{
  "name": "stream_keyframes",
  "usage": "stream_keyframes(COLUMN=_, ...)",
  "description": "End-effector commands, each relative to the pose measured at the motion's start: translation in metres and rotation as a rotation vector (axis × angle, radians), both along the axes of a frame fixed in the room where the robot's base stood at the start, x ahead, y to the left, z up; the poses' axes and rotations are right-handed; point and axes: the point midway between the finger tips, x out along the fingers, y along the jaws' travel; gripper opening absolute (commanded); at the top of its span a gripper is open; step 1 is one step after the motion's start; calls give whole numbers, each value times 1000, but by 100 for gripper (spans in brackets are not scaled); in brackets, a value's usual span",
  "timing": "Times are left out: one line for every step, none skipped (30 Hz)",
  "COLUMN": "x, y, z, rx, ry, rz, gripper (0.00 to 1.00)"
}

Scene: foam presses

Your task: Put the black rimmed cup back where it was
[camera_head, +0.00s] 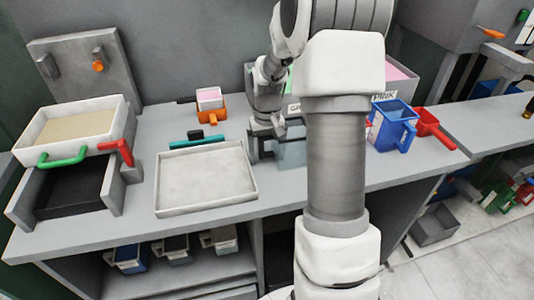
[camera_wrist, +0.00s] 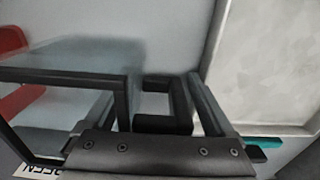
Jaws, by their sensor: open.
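The black rimmed cup (camera_wrist: 85,62) is clear, with a black rim and a square black handle (camera_wrist: 163,105). It fills the left of the wrist view. In the head view the cup (camera_head: 291,154) stands on the counter, partly hidden behind my arm. My gripper (camera_wrist: 155,98) is open, with one finger on each side of the handle; I cannot tell whether either finger touches it. In the head view my gripper (camera_head: 264,137) is at the left side of the cup, low over the counter.
An empty white tray (camera_head: 205,178) lies left of my gripper, with a teal tool (camera_head: 198,139) behind it. A blue cup (camera_head: 393,126) and a red scoop (camera_head: 433,127) stand to the right. Bins labelled in part, one PINK (camera_head: 404,72), are behind. A press (camera_head: 76,140) stands at far left.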

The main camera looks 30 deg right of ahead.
Motion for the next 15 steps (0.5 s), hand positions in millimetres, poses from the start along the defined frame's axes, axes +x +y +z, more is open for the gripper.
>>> stream_keyframes(x=0, y=0, z=0, rx=0, ry=0, rz=0, gripper=89)
stream_keyframes(x=0, y=0, z=0, rx=0, ry=0, rz=0, gripper=89)
stream_keyframes(x=0, y=0, z=1, rx=0, ry=0, rz=0, gripper=89)
stream_keyframes(x=0, y=0, z=3, rx=0, ry=-1, rz=0, gripper=89)
stream_keyframes(x=0, y=0, z=5, rx=0, ry=-1, rz=0, gripper=89)
stream_keyframes(x=0, y=0, z=8, rx=-1, ry=-2, rz=0, gripper=89)
stream_keyframes(x=1, y=0, z=12, rx=-1, ry=-2, rz=0, gripper=89)
stream_keyframes(x=1, y=0, z=16, rx=-2, ry=-3, rz=-1, gripper=89)
stream_keyframes(x=1, y=0, z=23, rx=-2, ry=-4, rz=-1, gripper=89)
stream_keyframes(x=1, y=0, z=29, rx=-2, ry=-4, rz=-1, gripper=89)
stream_keyframes(x=1, y=0, z=36, rx=-2, ry=-5, rz=-1, gripper=89)
stream_keyframes(x=1, y=0, z=45, rx=-1, ry=-5, rz=-1, gripper=89)
stream_keyframes(x=1, y=0, z=52, rx=-2, ry=-5, rz=-1, gripper=89)
stream_keyframes(x=1, y=0, z=59, rx=-2, ry=-6, rz=-1, gripper=89)
stream_keyframes(x=1, y=0, z=68, rx=-2, ry=-6, rz=0, gripper=89)
